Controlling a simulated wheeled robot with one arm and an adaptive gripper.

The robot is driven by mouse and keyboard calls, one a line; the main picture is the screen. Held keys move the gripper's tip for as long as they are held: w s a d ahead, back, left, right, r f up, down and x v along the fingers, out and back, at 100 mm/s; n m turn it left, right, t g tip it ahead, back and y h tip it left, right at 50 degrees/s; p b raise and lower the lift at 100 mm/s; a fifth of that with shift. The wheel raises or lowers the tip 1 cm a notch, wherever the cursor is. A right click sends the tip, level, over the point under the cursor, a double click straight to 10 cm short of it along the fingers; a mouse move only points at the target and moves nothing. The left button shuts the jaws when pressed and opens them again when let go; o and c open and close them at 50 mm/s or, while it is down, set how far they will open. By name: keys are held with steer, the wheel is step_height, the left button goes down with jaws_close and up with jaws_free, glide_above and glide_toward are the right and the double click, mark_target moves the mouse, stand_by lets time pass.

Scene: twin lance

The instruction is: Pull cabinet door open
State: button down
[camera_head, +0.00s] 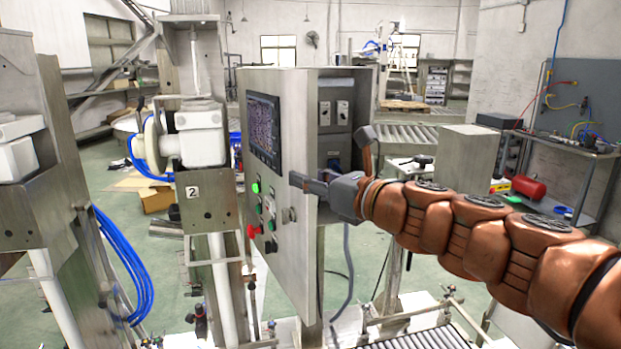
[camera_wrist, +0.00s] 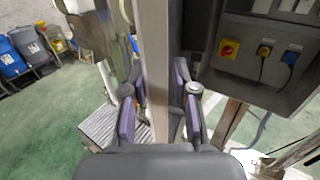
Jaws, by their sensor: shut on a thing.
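The grey metal cabinet door (camera_head: 291,130) carries a dark screen and several coloured buttons. It stands ajar, with a gap between its free edge and the cabinet body (camera_head: 364,110). My gripper (camera_head: 303,182) is at the door's free edge, a little below the screen's height. In the wrist view, my gripper (camera_wrist: 159,105) has one finger on each side of the upright door edge (camera_wrist: 154,50) and is shut on it. The cabinet interior (camera_wrist: 262,60) shows to the right, with red, yellow and blue switches. The hinge side is hidden.
A white machine (camera_head: 200,138) on a post stands left of the door. A roller conveyor (camera_head: 425,338) lies below my arm. A workbench (camera_head: 585,150) with cables and a red cylinder (camera_head: 528,188) is at the right. Green floor shows between them.

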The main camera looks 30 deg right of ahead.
steer(key=shift+a, duration=0.15)
steer(key=c, duration=1.1)
jaws_free()
steer(key=shift+s, duration=0.1)
steer(key=shift+v, duration=5.95)
